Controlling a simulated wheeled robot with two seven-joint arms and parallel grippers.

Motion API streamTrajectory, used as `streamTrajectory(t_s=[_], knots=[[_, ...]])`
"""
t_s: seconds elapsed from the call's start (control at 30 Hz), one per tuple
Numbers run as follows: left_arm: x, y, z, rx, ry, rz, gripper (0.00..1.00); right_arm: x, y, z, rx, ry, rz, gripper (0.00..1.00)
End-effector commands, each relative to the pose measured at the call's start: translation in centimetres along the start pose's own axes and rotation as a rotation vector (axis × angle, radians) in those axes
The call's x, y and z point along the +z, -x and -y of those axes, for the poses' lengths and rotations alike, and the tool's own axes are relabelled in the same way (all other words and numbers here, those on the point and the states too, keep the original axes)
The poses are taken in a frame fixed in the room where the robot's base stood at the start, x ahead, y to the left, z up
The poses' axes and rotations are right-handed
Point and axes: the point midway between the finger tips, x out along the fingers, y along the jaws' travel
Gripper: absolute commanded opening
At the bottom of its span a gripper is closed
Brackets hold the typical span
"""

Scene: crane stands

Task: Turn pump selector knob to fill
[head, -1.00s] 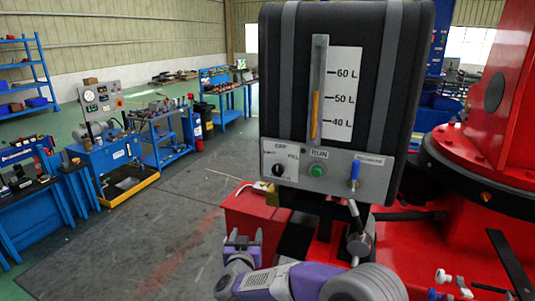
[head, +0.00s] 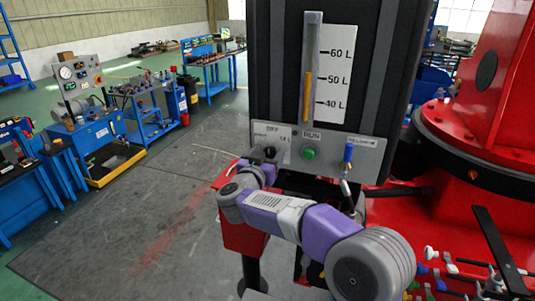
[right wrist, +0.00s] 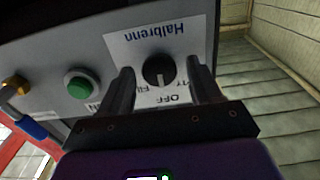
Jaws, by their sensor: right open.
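The black pump selector knob (head: 270,152) sits on the grey panel (head: 361,160) below the tank gauge, left of the green RUN button. In the right wrist view, upside down, the knob (right wrist: 158,70) shows a pale mark that appears to point toward OFF; part of FILL is readable beside it. My right gripper (right wrist: 161,82) is open, its two fingers on either side of the knob with visible gaps. In the head view my right gripper (head: 262,166) is at the panel's lower left, partly covering the label. My left gripper is out of view.
The green RUN button (head: 309,154) and a blue-handled valve (head: 348,152) are right of the knob. The black tank (head: 270,60) rises above. Red crane machinery (head: 490,100) fills the right side. Blue workbenches (head: 100,132) stand at the left across open floor.

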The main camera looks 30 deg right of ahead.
Motion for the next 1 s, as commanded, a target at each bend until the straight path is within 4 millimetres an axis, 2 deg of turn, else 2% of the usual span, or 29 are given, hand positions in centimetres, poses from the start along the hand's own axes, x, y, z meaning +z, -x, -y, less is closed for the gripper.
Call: streamTrajectory(t_s=[0.2, 0.57, 0.8, 1.0], knots=[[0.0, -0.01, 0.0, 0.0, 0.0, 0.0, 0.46, 0.04, -0.05, 0.0, 0.0, 0.0, 0.0, 0.64], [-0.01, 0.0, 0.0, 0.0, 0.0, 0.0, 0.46, 0.04, -0.02, 0.01, 0.0, 0.0, 0.0, 0.1], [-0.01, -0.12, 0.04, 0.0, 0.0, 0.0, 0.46, 0.07, -0.01, 0.0, 0.0, -0.022, 0.0, 0.1], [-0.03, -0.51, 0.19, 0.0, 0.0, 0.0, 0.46, 0.13, 0.0, -0.05, 0.0, -0.112, 0.001, 0.1]])
